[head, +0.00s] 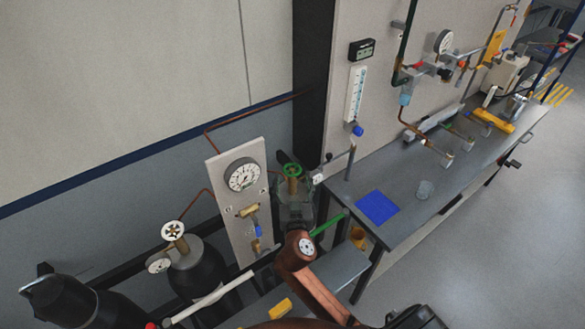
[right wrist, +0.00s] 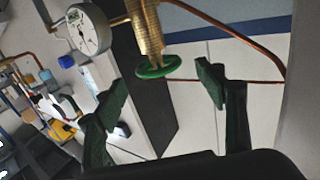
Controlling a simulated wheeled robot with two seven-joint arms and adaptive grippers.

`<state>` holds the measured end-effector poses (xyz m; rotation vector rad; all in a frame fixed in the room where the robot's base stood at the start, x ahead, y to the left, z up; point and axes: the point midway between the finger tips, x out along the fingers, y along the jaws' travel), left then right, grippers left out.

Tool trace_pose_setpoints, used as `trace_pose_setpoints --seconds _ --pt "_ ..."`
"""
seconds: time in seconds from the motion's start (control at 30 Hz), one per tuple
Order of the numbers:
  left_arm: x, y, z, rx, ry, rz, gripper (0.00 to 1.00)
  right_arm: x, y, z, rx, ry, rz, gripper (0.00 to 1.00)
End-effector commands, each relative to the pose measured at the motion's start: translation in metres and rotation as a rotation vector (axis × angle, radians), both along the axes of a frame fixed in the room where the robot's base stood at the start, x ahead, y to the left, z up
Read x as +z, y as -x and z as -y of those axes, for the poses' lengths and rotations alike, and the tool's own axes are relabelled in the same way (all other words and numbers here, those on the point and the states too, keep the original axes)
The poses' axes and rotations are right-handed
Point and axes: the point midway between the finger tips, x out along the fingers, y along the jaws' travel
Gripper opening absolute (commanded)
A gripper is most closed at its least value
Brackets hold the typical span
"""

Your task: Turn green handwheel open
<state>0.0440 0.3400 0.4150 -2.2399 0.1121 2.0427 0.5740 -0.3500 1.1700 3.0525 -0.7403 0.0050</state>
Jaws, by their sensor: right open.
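The green handwheel (head: 291,170) sits on top of a brass valve beside the gauge panel. In the right wrist view the green handwheel (right wrist: 158,71) shows nearly edge-on, at the end of the ribbed brass stem (right wrist: 146,28). My right gripper (head: 294,190) is at the handwheel in the head view, with the copper-coloured arm below it. In the right wrist view my right gripper (right wrist: 162,82) is open, its dark green fingers apart on either side of the wheel. Neither finger appears to touch the rim. My left gripper is not in view.
A gauge panel (head: 226,164) stands left of the valve. A cylinder (head: 196,272) with a pale handwheel (head: 173,230) stands further left. Copper tubing (right wrist: 238,30) runs near the fingers.

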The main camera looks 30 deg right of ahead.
Motion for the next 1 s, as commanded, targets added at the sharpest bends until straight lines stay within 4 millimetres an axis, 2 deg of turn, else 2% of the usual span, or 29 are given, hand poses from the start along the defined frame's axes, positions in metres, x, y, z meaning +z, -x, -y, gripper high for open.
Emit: trace_pose_setpoints --seconds 0.1,0.3,0.7,1.0 --pt "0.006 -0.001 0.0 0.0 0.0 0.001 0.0 0.002 -0.018 0.01 -0.001 0.003 0.0 0.64" --pt "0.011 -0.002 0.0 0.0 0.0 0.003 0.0 0.001 -0.04 0.021 -0.001 0.003 -0.001 0.64" --pt "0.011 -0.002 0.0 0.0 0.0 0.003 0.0 -0.001 -0.046 0.025 -0.001 -0.001 -0.003 0.64" --pt "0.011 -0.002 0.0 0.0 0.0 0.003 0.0 -0.001 -0.046 0.025 -0.001 -0.001 -0.003 0.43"
